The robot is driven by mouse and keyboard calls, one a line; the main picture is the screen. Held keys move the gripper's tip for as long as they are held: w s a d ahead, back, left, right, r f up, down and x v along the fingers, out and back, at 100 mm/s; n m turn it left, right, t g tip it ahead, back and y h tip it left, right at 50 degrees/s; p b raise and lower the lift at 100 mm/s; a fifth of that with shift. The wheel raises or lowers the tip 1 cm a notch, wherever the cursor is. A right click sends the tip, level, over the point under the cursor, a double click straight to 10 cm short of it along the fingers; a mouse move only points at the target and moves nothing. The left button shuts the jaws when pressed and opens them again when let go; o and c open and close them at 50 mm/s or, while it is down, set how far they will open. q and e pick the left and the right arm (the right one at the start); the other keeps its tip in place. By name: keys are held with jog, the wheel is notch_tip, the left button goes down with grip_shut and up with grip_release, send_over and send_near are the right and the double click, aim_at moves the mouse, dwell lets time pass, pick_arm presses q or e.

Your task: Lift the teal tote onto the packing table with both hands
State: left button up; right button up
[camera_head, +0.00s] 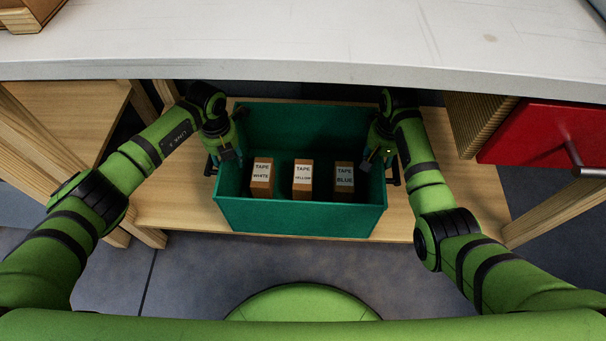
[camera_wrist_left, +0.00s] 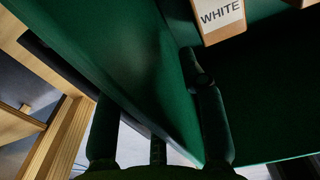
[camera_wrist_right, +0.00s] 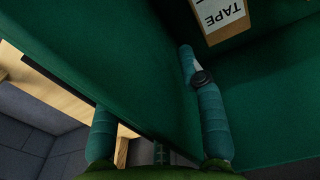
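The teal tote (camera_head: 300,219) stands upright on the wooden lower shelf below the white tabletop. Three small boxes labelled tape white (camera_head: 262,177), tape yellow (camera_head: 302,178) and tape blue (camera_head: 343,177) stand inside it. My left gripper (camera_head: 226,155) is at the tote's left wall and my right gripper (camera_head: 379,153) at its right wall. In the left wrist view the fingers (camera_wrist_left: 157,128) are spread, one inside and one outside the wall. The right wrist view shows the same with its fingers (camera_wrist_right: 157,130). Both grippers look open; whether the fingers touch the walls is unclear.
The white packing table's top (camera_head: 300,45) overhangs the tote's back. Wooden frame legs stand at left. A red drawer front (camera_head: 550,140) with a handle is at right. The shelf (camera_head: 170,205) is bare on both sides of the tote.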

pick_arm(q)
jog(key=shift+c, duration=0.4)
pick_arm(e)
jog(key=shift+c, duration=0.4)
pick_arm(q)
grip_shut()
pick_arm(e)
grip_shut()
pick_arm(q)
jog(key=shift+w+r, duration=0.1)
jog(key=shift+r, duration=0.15)
pick_arm(e)
jog(key=shift+w+r, duration=0.1)
jog(key=shift+r, duration=0.1)
